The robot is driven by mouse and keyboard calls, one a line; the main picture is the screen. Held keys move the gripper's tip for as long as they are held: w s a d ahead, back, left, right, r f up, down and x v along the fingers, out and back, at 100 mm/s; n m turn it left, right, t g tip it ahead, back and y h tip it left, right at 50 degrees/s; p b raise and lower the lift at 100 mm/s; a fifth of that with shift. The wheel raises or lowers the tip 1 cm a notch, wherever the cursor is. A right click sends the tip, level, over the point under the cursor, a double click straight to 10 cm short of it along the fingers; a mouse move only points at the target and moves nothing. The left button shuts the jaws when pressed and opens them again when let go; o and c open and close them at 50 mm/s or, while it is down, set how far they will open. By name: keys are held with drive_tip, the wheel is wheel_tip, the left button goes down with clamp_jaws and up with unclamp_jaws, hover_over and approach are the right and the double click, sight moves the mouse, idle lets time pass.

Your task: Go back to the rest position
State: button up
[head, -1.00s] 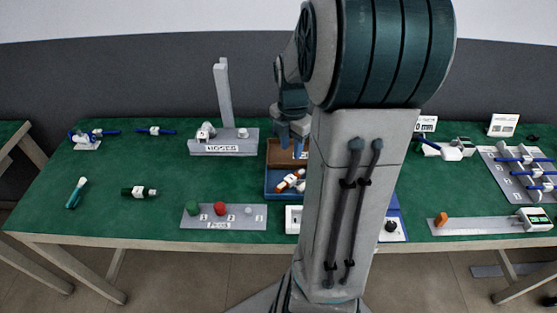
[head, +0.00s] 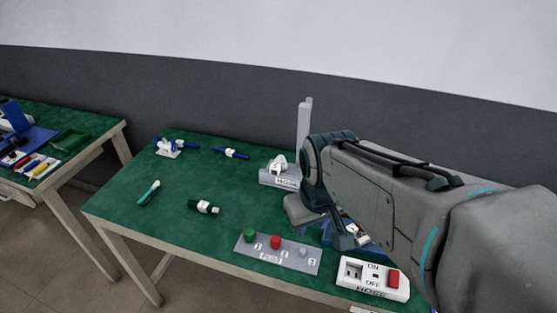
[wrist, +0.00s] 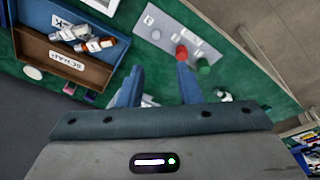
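My gripper (wrist: 158,80) shows in the wrist view with its two blue fingers apart and nothing held between them. It hangs above the green table (wrist: 108,97). In the head view my arm reaches in from the right and hides part of the table, and the gripper (head: 347,238) shows only partly beneath the wrist, near the tray.
A grey plate (head: 277,262) with green, red and grey knobs lies at the table's front edge. An ON/OFF switch box (head: 372,279) sits right of it. The HOSES stand (head: 279,180) is behind. A second table (head: 97,130) stands left, across a gap.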

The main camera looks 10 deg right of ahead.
drive_tip(key=shift+s+a+m, duration=0.5)
drive_tip(key=shift+s+m, duration=0.05)
drive_tip(key=shift+m, duration=0.25)
drive_tip(key=shift+r+p, duration=0.4)
drive_tip(key=shift+r, duration=0.1)
